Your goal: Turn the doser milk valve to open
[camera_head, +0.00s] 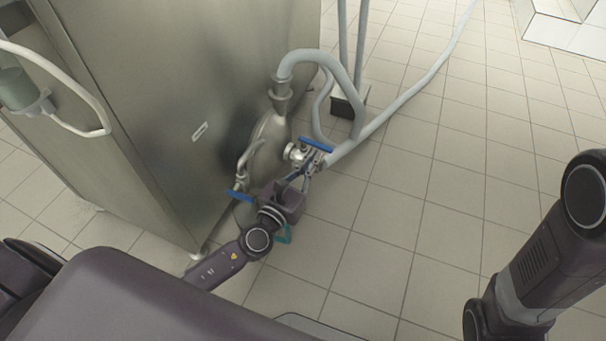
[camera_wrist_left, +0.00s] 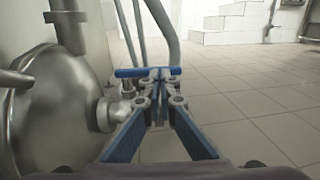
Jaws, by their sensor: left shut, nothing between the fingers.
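A valve with a blue bar handle (camera_head: 316,144) sits on the hose fitting at the side of the metal doser (camera_head: 268,135). I take it for the milk valve, though no label shows. In the left wrist view the blue handle (camera_wrist_left: 147,72) lies crosswise just beyond my fingertips. My left gripper (camera_head: 309,172) is shut and empty, its tips close to the handle; I cannot tell whether they touch it. The left wrist view shows the closed fingers (camera_wrist_left: 158,82) in the middle. My right gripper is out of view; only right arm links show.
A second blue handle (camera_head: 239,196) sits on a thin pipe at the doser's left. Grey hoses (camera_head: 350,100) rise behind the valve, and one (camera_head: 420,83) runs along the floor. A large metal cabinet (camera_head: 190,90) stands at the left. The tiled floor (camera_head: 440,180) to the right is clear.

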